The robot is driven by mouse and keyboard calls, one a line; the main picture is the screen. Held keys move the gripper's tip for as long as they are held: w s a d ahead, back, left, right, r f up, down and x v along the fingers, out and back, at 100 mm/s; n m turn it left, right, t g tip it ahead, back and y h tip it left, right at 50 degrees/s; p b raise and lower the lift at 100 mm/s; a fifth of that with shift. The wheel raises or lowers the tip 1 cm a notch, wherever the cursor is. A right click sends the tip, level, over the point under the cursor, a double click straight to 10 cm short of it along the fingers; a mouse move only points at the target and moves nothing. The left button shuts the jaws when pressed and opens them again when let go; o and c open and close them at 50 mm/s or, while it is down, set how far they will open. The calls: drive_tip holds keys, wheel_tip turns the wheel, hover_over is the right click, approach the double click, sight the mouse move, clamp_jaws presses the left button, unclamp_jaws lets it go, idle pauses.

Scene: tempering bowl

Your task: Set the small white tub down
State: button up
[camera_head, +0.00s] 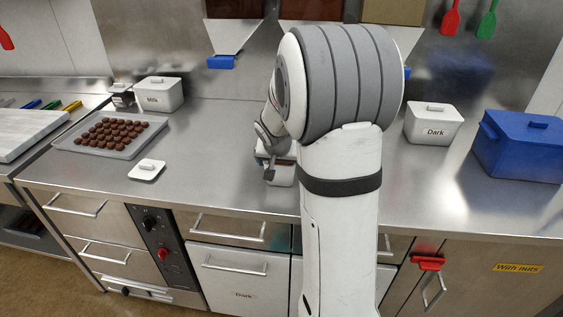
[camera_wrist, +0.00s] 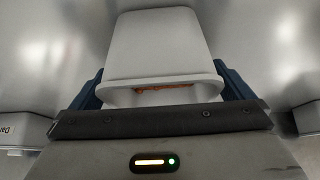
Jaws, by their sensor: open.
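The small white tub (camera_wrist: 160,45) fills the middle of the wrist view, with a narrow strip of orange-brown contents showing at its near opening. My gripper (camera_wrist: 160,78) is open, with one dark blue finger on each side of the tub. I cannot tell whether the fingers touch it. In the head view my arm hides most of the tub and the gripper (camera_head: 272,162), which is low at the steel counter (camera_head: 225,135). The tub appears to be at counter level, but its base is hidden.
A tray of chocolates (camera_head: 64,146), a white Milk tub (camera_head: 159,97) and a loose white lid (camera_head: 147,170) lie to the left. A white Dark tub (camera_head: 433,128) and a blue box (camera_head: 520,150) stand to the right. Counter between lid and arm is clear.

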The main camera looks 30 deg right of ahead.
drive_tip(key=shift+s+a+r, duration=0.1)
drive_tip(key=shift+r, duration=0.4)
drive_tip(key=v, duration=1.1)
drive_tip(key=s+a+f+n+g+y+p, duration=0.1)
drive_tip(key=s+a+n, duration=0.2)
drive_tip(key=s+a, duration=0.3)
drive_tip(key=s+a+f+n+g+y, duration=0.1)
drive_tip(key=s+a, duration=0.5)
drive_tip(key=s, duration=0.9)
drive_tip(key=n+y, duration=0.1)
drive_tip(key=n, duration=0.1)
drive_tip(key=shift+s+a+f+n+p, duration=0.2)
drive_tip(key=shift+a+n+p, duration=0.15)
drive_tip(key=shift+n, duration=0.05)
